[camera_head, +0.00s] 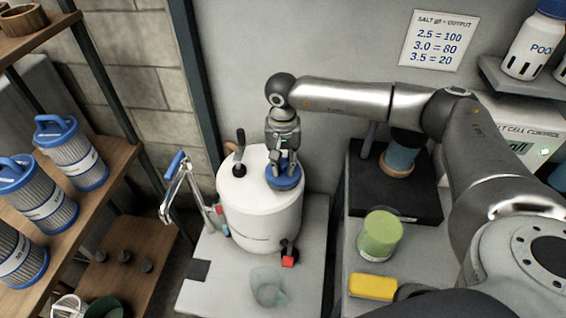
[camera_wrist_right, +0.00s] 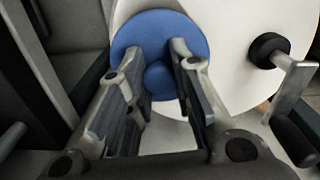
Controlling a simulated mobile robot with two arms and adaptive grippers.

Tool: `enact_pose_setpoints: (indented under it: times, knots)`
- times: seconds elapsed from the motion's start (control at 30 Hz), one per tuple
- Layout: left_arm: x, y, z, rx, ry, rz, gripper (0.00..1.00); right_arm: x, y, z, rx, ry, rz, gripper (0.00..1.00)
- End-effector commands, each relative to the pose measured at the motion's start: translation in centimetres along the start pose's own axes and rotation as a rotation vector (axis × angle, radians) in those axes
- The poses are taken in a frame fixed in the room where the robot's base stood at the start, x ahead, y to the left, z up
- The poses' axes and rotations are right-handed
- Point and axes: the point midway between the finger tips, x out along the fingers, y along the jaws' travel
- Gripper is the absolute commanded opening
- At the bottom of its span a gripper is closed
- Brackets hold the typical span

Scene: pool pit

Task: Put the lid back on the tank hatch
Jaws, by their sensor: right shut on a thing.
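The white tank (camera_head: 262,217) stands upright on a pale slab left of centre in the head view. The blue round lid (camera_head: 285,181) is at the right part of the tank's top, under my right gripper (camera_head: 284,170). In the right wrist view the lid (camera_wrist_right: 198,37) shows as a blue disc with a round knob (camera_wrist_right: 160,80) between the fingers of my right gripper (camera_wrist_right: 160,75). That gripper is shut on the knob. The hatch opening is hidden, and I cannot tell whether the lid is seated. My left gripper is not in view.
A black-handled lever (camera_head: 239,150) rises from the tank top. A red valve (camera_head: 288,259) sticks out low in front. A clear jug (camera_head: 268,288) stands on the slab. Shelves with blue-capped filters (camera_head: 70,150) are left. A green container (camera_head: 379,236) and yellow sponge (camera_head: 373,287) are right.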

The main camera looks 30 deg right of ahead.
Motion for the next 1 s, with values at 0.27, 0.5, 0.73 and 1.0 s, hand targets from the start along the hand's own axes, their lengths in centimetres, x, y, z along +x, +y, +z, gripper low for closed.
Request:
enact_pose_setpoints:
  times: [0.27,0.5,0.73,1.0]
  knots:
    - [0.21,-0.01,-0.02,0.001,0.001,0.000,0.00,-0.05,0.00,0.04,0.000,0.001,-0.001,0.00]
    - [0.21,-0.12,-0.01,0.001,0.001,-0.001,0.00,-0.04,0.00,0.04,0.000,0.001,0.000,0.00]
    - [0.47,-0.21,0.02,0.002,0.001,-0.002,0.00,0.04,-0.01,0.05,0.000,0.001,-0.001,0.00]
    - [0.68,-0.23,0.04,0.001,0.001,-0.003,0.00,-0.03,0.00,0.07,0.000,0.000,0.000,0.00]
